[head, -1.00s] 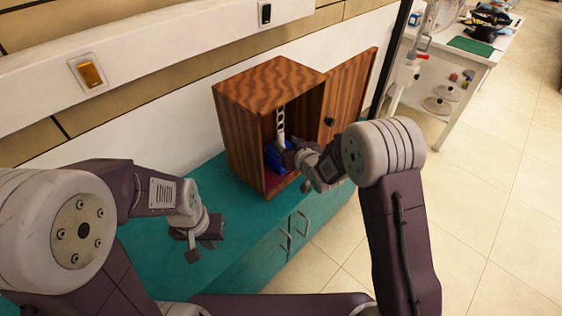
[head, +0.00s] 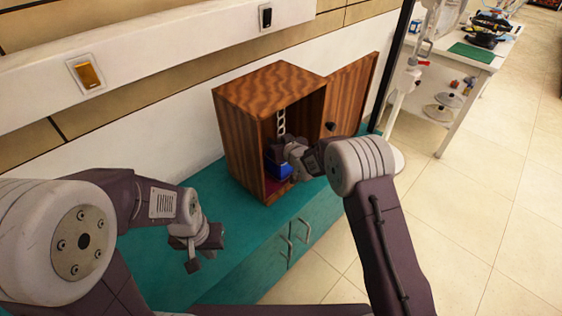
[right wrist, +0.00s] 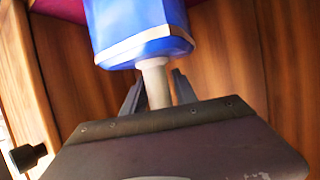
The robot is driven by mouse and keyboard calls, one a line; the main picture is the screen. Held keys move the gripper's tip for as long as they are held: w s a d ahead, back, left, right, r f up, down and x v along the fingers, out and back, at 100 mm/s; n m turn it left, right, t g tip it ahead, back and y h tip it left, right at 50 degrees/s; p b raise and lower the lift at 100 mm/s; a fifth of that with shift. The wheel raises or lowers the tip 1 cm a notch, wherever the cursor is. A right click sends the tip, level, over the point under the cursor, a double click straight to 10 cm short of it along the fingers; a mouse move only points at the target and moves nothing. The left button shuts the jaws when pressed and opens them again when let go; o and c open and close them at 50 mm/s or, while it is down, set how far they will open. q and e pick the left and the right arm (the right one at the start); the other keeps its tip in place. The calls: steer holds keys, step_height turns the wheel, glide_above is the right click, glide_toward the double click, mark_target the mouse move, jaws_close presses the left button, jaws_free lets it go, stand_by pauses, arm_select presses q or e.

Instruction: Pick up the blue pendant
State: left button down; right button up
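The blue pendant (head: 279,169) hangs inside the open wooden cabinet (head: 238,130), below a pale chain (head: 281,122). My right gripper (head: 288,160) is inside the cabinet and partly covers the pendant. In the right wrist view the pendant's blue body (right wrist: 137,30) fills the top, and its pale stem (right wrist: 156,82) runs down between the two dark fingers (right wrist: 157,90). A gap shows between the fingers and the stem, so the gripper looks open around it. My left gripper (head: 205,248) is open and empty above the teal cabinet top.
The cabinet stands on a teal unit (head: 255,240) against the wall. Its open door (head: 352,95) is on the right, close to my right arm. A white table (head: 455,70) with several items stands at the back right. The floor on the right is clear.

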jaws_close()
stand_by(1.2)
